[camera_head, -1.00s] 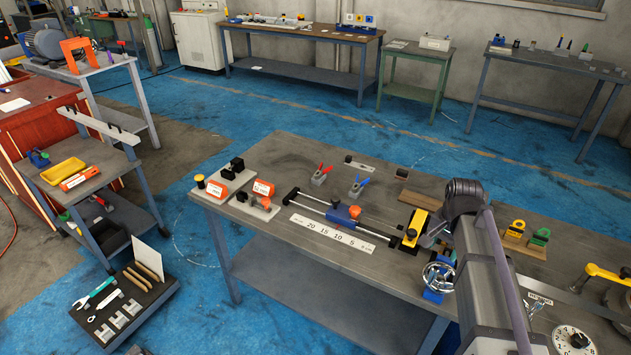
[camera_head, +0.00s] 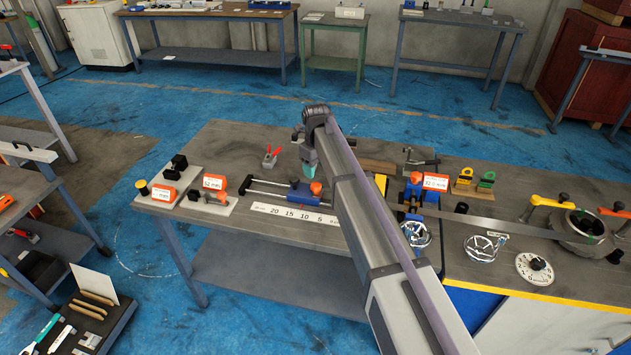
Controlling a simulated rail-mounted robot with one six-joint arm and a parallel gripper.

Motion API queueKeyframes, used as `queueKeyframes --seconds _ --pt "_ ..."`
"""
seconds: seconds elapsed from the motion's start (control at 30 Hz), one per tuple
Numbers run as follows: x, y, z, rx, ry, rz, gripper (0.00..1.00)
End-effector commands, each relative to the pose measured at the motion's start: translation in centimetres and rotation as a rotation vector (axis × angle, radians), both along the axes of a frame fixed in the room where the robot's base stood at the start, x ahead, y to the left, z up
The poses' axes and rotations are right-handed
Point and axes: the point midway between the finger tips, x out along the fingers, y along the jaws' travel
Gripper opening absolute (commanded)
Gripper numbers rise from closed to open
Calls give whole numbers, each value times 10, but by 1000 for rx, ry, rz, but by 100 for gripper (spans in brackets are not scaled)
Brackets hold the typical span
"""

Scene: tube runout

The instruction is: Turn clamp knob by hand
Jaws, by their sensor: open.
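A blue slide carriage (camera_head: 299,194) sits on twin rails (camera_head: 262,189) above a white number scale (camera_head: 288,214) on the grey bench. An orange-red knob (camera_head: 316,188) shows at its right end, beside my arm. Another orange-red knob (camera_head: 415,178) stands on a blue block right of my arm. I cannot tell which is the clamp knob. My gripper (camera_head: 311,171) points down just above the carriage, close to its knob. It is open and looks empty; its fingers are small and partly hidden. I cannot tell whether it touches the knob. My arm hides the rails' right end.
Orange labelled blocks (camera_head: 214,182) stand at the bench's left end. A red-handled clip (camera_head: 270,158) stands behind the rails. Right of my arm are a handwheel (camera_head: 416,234), a long metal strip (camera_head: 500,223) and a dial (camera_head: 534,268). The bench's front left is clear.

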Motion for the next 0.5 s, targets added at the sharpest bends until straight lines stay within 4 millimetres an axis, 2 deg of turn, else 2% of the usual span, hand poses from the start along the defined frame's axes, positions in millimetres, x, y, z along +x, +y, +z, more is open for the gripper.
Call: queueKeyframes --seconds 0.03,0.1,0.5 --pt "0 0 -14 0 0 0 57" --pt "0 0 -22 0 0 1 57" --pt "0 0 -65 0 0 1 57"
